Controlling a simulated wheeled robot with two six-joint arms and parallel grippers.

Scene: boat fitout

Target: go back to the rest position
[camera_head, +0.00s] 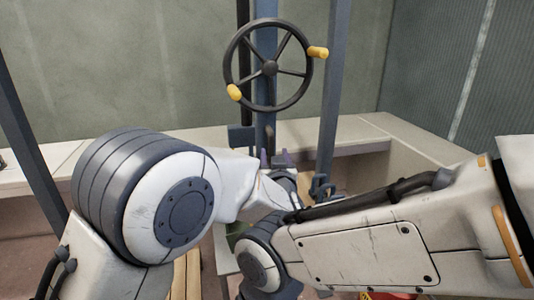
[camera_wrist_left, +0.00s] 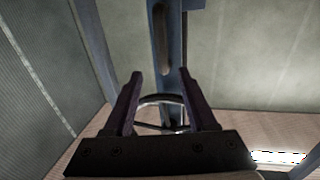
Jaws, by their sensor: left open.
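My left gripper (camera_head: 274,159) shows small and partly hidden behind my left arm, low in front of the blue post and below the handwheel. In the left wrist view its two dark fingers (camera_wrist_left: 160,95) stand apart with nothing held between them. A curved metal rim (camera_wrist_left: 162,98) shows beyond them in the gap; I cannot tell what it belongs to. My right arm reaches in from the right and bends near the lower middle. Its gripper is not visible.
A dark handwheel (camera_head: 269,68) with two yellow knobs is mounted on the blue post. Another blue post (camera_head: 338,90) stands to its right. A pale ledge (camera_head: 400,140) runs along the green walls. My arms hide much of the lower area.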

